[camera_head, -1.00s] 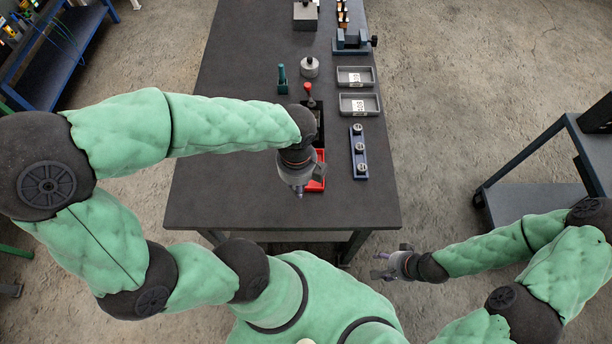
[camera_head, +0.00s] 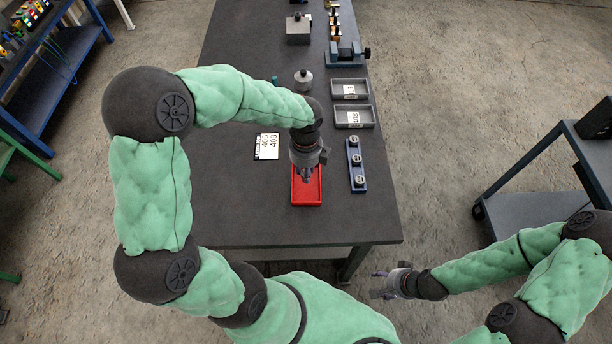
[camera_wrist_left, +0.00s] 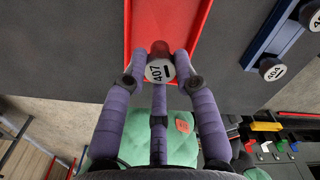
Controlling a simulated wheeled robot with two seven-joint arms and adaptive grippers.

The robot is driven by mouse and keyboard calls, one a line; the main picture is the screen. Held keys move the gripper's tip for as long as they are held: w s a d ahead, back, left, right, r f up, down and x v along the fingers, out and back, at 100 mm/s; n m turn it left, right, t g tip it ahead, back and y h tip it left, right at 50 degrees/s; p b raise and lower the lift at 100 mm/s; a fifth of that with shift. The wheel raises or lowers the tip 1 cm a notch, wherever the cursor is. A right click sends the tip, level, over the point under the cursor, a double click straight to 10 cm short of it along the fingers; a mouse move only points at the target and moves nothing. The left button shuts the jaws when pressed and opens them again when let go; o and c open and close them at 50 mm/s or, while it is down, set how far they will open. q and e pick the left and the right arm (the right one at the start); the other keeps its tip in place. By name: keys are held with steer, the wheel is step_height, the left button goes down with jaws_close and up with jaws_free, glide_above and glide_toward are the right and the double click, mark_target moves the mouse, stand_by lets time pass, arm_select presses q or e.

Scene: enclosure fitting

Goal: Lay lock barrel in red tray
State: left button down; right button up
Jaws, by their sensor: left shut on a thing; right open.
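My left gripper (camera_head: 306,176) is over the red tray (camera_head: 308,199) and hides part of it. In the left wrist view its fingers (camera_wrist_left: 161,72) are shut on a lock barrel (camera_wrist_left: 158,71) with a white round face marked 407. The red tray (camera_wrist_left: 190,22) shows just beyond the barrel there. I cannot tell whether the barrel touches the tray floor. My right gripper (camera_head: 386,284) is open and empty, off the table's front right corner.
A blue rack (camera_head: 355,165) with several round-faced barrels stands right of the red tray. Two grey trays (camera_head: 353,117) with labels lie behind it. A white card (camera_head: 267,146) marked 405 and 408 lies to the left. The table's left front is clear.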

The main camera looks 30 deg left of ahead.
arm_select(q)
steer(key=shift+w+f+b, duration=0.2)
steer(key=shift+f+b, duration=0.2)
steer(key=shift+f, duration=1.35)
steer(key=shift+f, duration=0.1)
steer(key=c, duration=1)
jaws_free()
steer(key=shift+o, duration=0.2)
step_height(320, 180, up, 12)
steer(key=p, duration=0.3)
